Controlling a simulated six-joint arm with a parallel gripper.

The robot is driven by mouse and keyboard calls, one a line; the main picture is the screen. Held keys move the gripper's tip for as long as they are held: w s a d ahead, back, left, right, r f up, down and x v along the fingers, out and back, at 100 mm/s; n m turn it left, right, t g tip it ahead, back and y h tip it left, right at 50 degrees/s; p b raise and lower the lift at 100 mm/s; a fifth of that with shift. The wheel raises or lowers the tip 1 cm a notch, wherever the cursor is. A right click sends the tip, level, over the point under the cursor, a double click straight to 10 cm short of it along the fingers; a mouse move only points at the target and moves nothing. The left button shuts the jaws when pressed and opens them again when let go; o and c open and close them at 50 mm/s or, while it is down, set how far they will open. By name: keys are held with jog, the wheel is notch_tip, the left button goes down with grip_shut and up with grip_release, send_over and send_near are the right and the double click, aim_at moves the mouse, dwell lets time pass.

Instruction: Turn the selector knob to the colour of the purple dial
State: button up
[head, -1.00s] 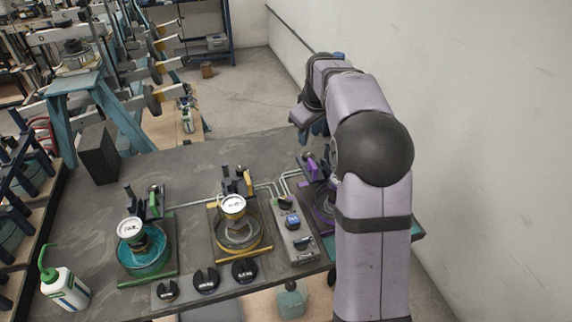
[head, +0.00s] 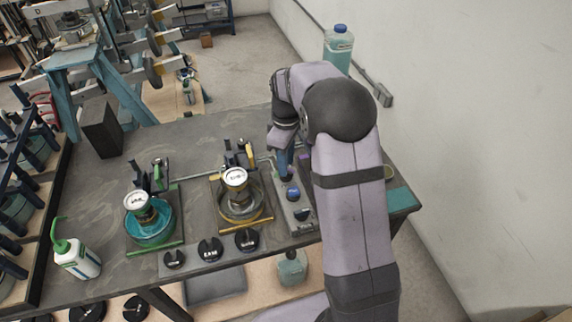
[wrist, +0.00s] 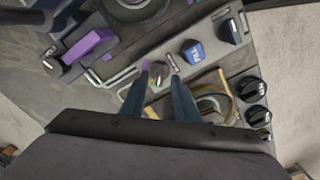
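The selector knob (wrist: 159,82) is small and dark. It sits at one end of a grey control box (head: 301,222), with small purple and green marks near it. My gripper (wrist: 160,72) points down at that end, its two blue-grey fingers apart on either side of the knob. I cannot tell whether they touch it. In the head view my gripper (head: 286,170) hides most of the knob. A purple block (wrist: 88,45) shows in the wrist view beside a round base (wrist: 135,8), cut off at the top edge. My arm hides most of the purple station in the head view, and its dial face is not readable.
A blue knob (head: 293,193) and a dark switch (head: 301,214) share the control box. Yellow (head: 235,178) and green (head: 137,201) gauges stand to the left. Several black knobs line a front strip (head: 222,259). A green-capped bottle (head: 76,259) stands at front left.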

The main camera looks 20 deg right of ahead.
jog(key=shift+f+p, duration=0.3)
jog(key=shift+f, duration=1.05)
grip_shut()
